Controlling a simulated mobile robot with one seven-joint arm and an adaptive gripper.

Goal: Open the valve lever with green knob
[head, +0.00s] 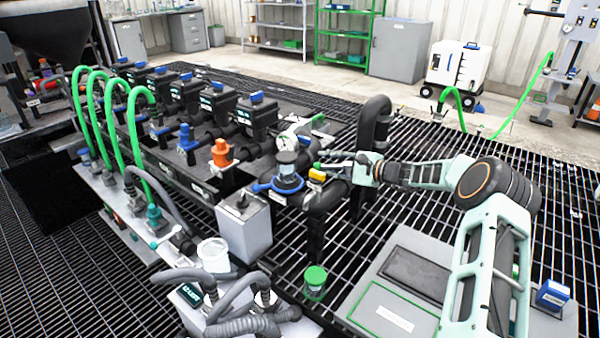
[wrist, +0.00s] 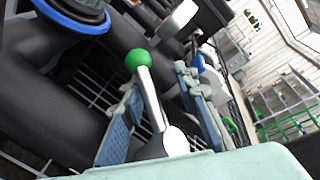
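The valve lever (wrist: 150,95) is a bright metal rod with a round green knob (wrist: 137,60) at its far end and a white rounded end near my palm. My gripper (wrist: 158,80) is open, with one finger on each side of the lever in the wrist view. Gaps show between the lever and both finger pads, so it is not clasped. In the head view my gripper (head: 336,163) is at the dark pipe, beside a yellow part (head: 317,175). A small green spot (head: 317,165) there appears to be the knob; the lever is mostly hidden.
A blue-ringed fitting (head: 286,185) stands just left of my gripper, with a round gauge (head: 288,141) behind it. A thick dark bent pipe (head: 375,115) rises close behind. A green-capped jar (head: 315,282) stands below. Open grating lies to the right.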

